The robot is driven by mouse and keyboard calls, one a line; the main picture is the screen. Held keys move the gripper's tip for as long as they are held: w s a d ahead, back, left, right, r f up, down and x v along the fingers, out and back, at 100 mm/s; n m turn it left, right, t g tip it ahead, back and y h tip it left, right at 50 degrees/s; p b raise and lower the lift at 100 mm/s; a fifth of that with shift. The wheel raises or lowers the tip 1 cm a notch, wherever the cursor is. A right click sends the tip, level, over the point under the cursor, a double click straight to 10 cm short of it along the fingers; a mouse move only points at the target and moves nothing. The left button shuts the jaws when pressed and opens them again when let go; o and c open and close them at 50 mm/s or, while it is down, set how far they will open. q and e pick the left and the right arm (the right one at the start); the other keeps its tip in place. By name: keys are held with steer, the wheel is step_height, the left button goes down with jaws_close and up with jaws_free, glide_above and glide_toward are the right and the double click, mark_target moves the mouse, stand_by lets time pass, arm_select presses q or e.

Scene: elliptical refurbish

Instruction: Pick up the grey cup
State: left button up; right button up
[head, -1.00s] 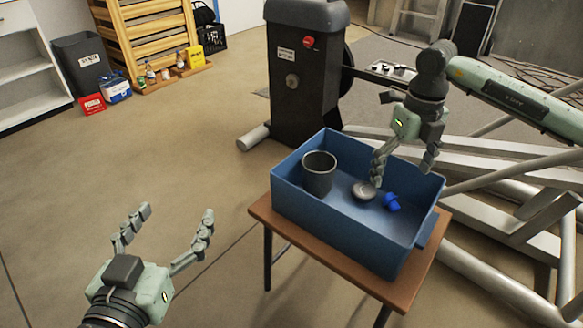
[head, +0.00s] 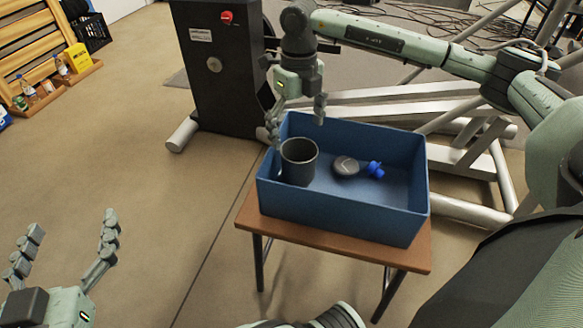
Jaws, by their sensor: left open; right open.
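The grey cup (head: 299,164) stands upright in the left part of a blue bin (head: 345,218), its open mouth facing up. My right gripper (head: 297,128) is open above the bin's far left side, fingers pointing down. Its left finger is just behind and left of the cup's rim; I cannot tell whether it touches. Its other finger hangs to the right, above the bin's back wall. My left gripper (head: 68,250) is open and empty over the floor at lower left, far from the cup.
A round grey metal object (head: 346,165) and a blue object (head: 375,170) lie in the bin right of the cup. The bin stands on a small brown table (head: 418,258). A dark machine (head: 212,70) and a metal frame (head: 480,165) stand behind.

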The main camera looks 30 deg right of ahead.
mark_target(299, 152)
steer(key=f, duration=0.6)
steer(key=shift+s+f+b, duration=0.1)
steer(key=shift+s+b, duration=0.2)
arm_select(q)
steer(key=r, duration=0.1)
steer(key=d+r+t+h, duration=0.1)
steer(key=r, duration=0.1)
steer(key=shift+s+d+r, duration=0.1)
steer(key=shift+s+d, duration=0.1)
arm_select(e)
steer(key=shift+c, duration=0.5)
steer(key=c, duration=1.4)
